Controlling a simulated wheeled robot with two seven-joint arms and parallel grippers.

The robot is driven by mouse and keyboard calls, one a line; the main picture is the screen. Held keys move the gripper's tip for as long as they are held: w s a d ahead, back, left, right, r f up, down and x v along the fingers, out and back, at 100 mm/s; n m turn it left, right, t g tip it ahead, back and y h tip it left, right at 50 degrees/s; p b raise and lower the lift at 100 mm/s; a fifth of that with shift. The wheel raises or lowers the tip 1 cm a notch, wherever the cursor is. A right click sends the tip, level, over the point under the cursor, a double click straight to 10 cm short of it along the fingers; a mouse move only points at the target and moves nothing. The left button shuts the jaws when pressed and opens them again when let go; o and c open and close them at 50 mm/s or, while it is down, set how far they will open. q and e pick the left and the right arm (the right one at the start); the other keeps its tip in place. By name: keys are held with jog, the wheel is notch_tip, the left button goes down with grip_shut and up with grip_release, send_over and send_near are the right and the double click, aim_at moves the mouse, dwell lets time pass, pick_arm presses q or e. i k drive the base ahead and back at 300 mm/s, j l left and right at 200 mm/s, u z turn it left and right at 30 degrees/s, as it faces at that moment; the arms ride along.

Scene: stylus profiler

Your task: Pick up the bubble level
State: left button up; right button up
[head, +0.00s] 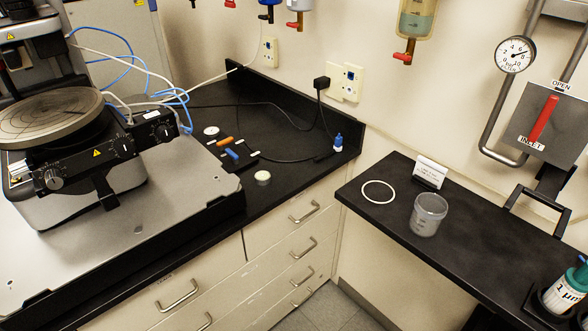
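A small round puck with a pale cream top and a darker side (263,178) sits on the black bench top, near its front edge and right of the profiler. It looks like the bubble level, but it is too small for me to make out a bubble. Nothing touches it. Neither of my grippers is in the head view.
The stylus profiler (75,185) stands on a grey plate at left. Behind the puck lie a black pad with small orange and blue tools (232,153), a white disc (211,131) and cables. A lower right bench holds a clear beaker (428,214), a white ring (378,192) and a bottle (565,290).

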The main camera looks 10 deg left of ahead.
aim_at(262, 178)
jog(key=i+l, duration=0.15)
jog(key=l, duration=0.2)
jog(key=i+l+u, duration=0.1)
jog(key=l, duration=0.3)
jog(key=i+l, duration=0.15)
jog(key=l, duration=0.2)
